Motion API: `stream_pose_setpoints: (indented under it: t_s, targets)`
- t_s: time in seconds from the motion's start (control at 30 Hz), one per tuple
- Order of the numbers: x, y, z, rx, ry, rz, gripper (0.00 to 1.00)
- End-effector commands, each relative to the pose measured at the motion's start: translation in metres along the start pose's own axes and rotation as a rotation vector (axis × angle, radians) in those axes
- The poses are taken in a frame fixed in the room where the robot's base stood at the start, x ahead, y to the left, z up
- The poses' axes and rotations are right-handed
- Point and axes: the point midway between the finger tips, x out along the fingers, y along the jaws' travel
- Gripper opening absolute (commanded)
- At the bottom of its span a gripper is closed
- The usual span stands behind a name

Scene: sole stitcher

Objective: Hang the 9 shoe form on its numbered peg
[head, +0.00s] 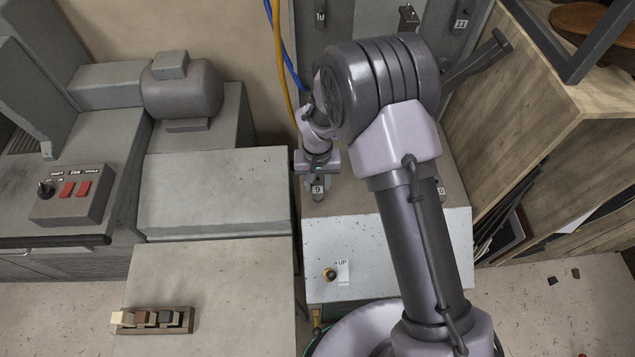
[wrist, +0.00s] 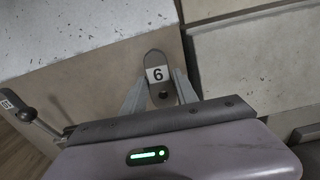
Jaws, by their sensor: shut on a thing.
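My gripper (head: 318,172) is shut on a dark grey shoe form with a white tag (head: 317,190) reading 9. The form hangs down from the jaws, above or beside the grey speckled cabinet. In the wrist view, the shoe form (wrist: 158,60) sits between the two fingers (wrist: 160,92), and its tag looks like a 6 from this side, a 9 upside down. A hole shows in the form near the jaws. On the back panel (head: 375,25) are tags 10 (head: 320,16) and 11 (head: 461,23), and a peg (head: 408,16). No peg tagged 9 can be read; my arm covers much of the panel.
Blue and yellow hoses (head: 278,40) run close by my wrist. A wooden shelf (head: 560,110) stands right. A small block rack (head: 152,320) sits on the left-hand cabinet.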

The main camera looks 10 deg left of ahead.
Motion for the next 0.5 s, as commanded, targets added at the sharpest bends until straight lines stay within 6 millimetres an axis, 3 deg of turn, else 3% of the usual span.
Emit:
stream_pose_setpoints:
  t_s: [0.5]
  targets:
    - [-0.032, 0.001, 0.024, 0.000, 0.001, -0.001, 0.00]
